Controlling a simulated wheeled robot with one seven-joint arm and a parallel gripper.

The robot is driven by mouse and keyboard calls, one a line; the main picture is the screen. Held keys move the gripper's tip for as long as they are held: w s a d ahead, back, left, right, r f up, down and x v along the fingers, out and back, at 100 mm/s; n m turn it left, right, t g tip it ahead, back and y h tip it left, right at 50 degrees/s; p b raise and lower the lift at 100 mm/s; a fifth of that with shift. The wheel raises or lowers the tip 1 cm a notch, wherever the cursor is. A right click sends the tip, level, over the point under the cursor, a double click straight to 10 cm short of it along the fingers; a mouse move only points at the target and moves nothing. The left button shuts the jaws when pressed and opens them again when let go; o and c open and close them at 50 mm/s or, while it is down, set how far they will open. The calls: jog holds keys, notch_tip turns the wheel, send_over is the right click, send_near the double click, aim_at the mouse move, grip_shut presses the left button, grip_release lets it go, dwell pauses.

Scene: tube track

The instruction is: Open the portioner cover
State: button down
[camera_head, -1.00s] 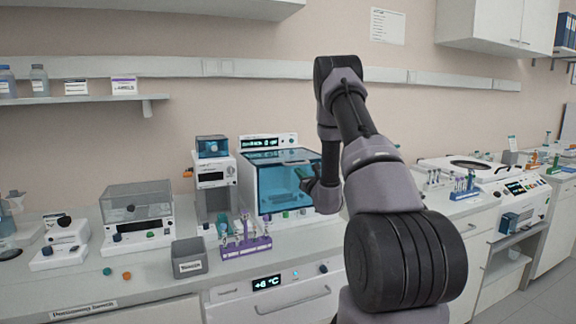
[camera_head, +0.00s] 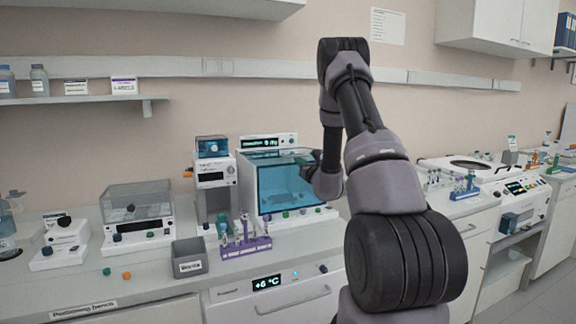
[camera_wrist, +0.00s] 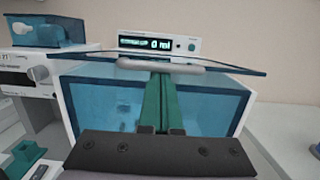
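The portioner is a white box (camera_head: 247,189) with clear blue panels (camera_head: 283,190), in the middle of the bench. Its display, reading 0 ml, shows in the wrist view (camera_wrist: 160,44). There the clear blue cover (camera_wrist: 90,62) is seen nearly edge-on above the blue front, with a light grey handle bar (camera_wrist: 190,68) on its near edge. My gripper (camera_wrist: 159,76) has its two green fingers close together, with the tips at the underside of the bar. Contact cannot be made out for certain. In the head view my gripper (camera_head: 304,160) is at the upper right of the portioner, partly hidden by my arm.
A purple tube rack (camera_head: 247,248) and a grey bin (camera_head: 190,262) stand in front of the portioner. A slim blue-topped device (camera_head: 214,177) is close at its left. A shelf (camera_head: 75,99) hangs above. The air above the portioner is free.

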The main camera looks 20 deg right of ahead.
jog(key=shift+r, duration=1.15)
jog(key=w+r, duration=0.3)
jog(key=r, duration=0.4)
